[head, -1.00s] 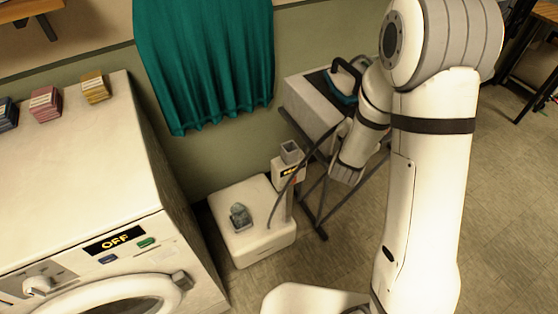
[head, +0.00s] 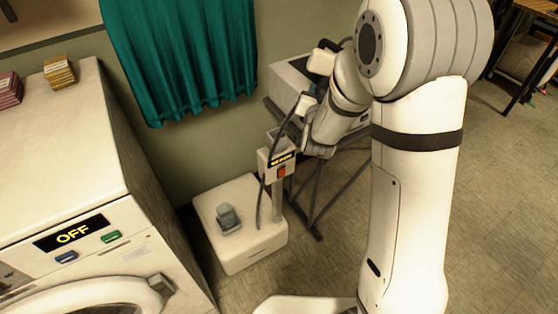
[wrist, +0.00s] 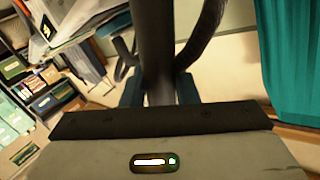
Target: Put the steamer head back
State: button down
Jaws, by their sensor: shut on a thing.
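My gripper (wrist: 158,92) is shut on the dark handle of the steamer head (wrist: 153,45), which runs upward between the fingers in the wrist view. A dark hose (wrist: 206,40) curves beside it. In the head view the gripper (head: 308,106) is beside and above the steamer's post; my arm largely hides the held head. The hose (head: 268,170) drops from it toward the white base. The steamer (head: 240,252) stands on the floor with a grey open holder (head: 275,134) atop its post, above a panel with yellow letters and a red switch (head: 282,171).
A white washing machine (head: 60,150) reading OFF stands at left. A teal curtain (head: 185,60) hangs behind. An ironing board's folding legs (head: 335,200) stand behind my arm. A grey-blue piece (head: 228,216) sits on the steamer base. The floor at front right is open.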

jog(key=w+a+f+n+y+b, duration=0.1)
jog(key=a+f+n+y+b, duration=0.2)
jog(key=a+b, duration=0.5)
jog(key=w+a+f+n+y+b, duration=0.1)
jog(key=a+n+y+b, duration=0.35)
jog(key=b, duration=0.65)
notch_tip(320, 180, down, 9)
jog(key=b, duration=0.3)
jog(key=shift+d+n+h, duration=0.35)
jog(key=shift+d+h, duration=0.05)
jog(key=shift+h, duration=0.05)
jog(key=shift+s+f, duration=0.1)
jog(key=shift+f, duration=0.15)
jog(key=c, duration=1.1)
grip_release()
